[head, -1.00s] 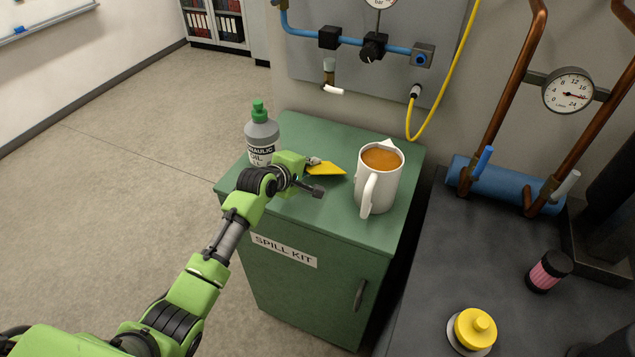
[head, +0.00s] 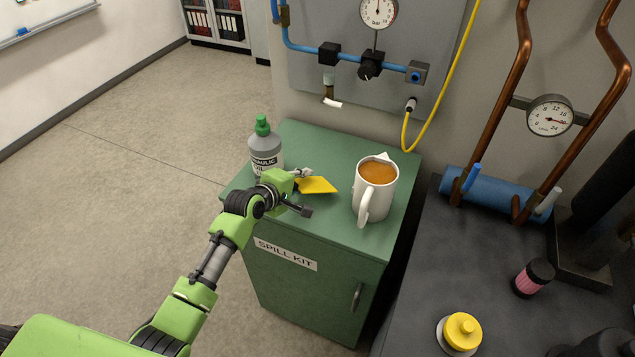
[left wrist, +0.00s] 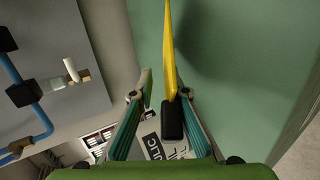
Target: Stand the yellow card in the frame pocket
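The yellow card (head: 317,185) is at the green cabinet top, left of the mug, with a small dark part at its left end. The left wrist view shows the card (left wrist: 171,45) nearly edge-on, a thin strip running to a black block. My left gripper (head: 305,192) is at the card's left end. Its fingers stand apart, one on each side of the card; a gap shows beside the black block in the left wrist view (left wrist: 160,98). I cannot tell whether a finger touches it. I cannot make out a frame pocket. My right gripper is not in view.
A white mug (head: 372,202) of brown liquid stands right of the card. A grey bottle (head: 265,152) with a green cap stands close behind my left gripper. The cabinet top (head: 335,225) is clear in front. A dark bench (head: 430,280) lies to the right.

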